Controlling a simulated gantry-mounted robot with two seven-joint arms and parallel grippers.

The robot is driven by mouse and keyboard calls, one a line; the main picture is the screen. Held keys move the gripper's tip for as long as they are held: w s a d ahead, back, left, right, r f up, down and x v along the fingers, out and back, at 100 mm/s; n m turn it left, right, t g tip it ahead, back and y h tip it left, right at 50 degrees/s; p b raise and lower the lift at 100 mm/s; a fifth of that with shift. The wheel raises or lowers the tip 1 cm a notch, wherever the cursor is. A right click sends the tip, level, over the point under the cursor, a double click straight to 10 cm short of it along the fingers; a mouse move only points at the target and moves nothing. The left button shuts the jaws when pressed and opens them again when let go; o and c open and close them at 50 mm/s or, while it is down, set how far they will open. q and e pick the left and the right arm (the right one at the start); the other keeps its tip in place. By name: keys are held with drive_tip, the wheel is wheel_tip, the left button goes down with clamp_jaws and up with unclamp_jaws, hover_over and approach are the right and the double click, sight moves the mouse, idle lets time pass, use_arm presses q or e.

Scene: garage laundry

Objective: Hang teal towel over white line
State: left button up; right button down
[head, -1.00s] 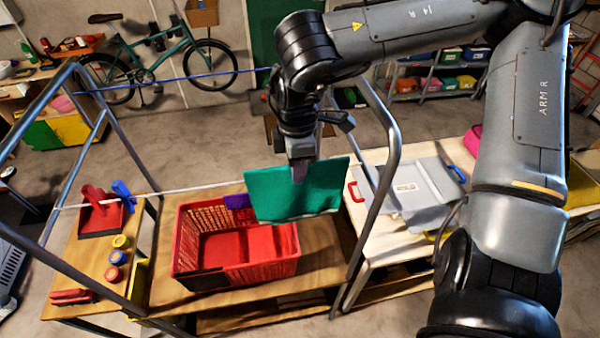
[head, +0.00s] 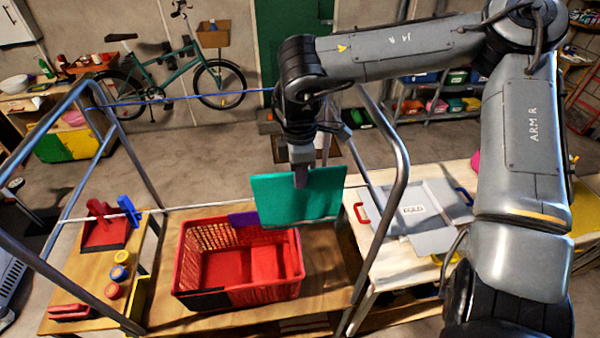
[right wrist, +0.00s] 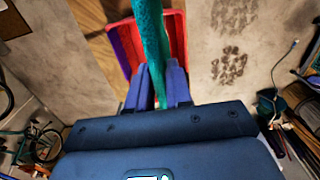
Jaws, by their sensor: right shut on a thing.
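The teal towel (head: 305,200) hangs folded from my right gripper (head: 301,172), above the back right part of the red basket. My right gripper is shut on its upper edge. In the right wrist view, the towel (right wrist: 152,40) shows edge-on between the fingers (right wrist: 157,88). The white line (head: 185,208) runs across the front of the rack and passes out of sight at the towel. The towel hides that stretch, so I cannot tell whether they touch. My left gripper is not in view.
The red basket (head: 187,270) stands on the wooden table below, with a purple item (head: 243,218) at its back edge. A blue clothespin (head: 128,211) is on the white line at left. A blue line (head: 190,98) runs farther back. Metal rack posts (head: 385,215) stand close right of the towel.

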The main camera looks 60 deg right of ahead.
sight(299, 192)
drive_tip(key=shift+f+b, duration=1.25)
drive_tip(key=shift+f, duration=0.65)
drive_tip(key=shift+f+b, duration=0.95)
drive_tip(key=shift+f, duration=0.3)
drive_tip(key=c, duration=1)
unclamp_jaws()
drive_tip(key=shift+o, duration=0.2)
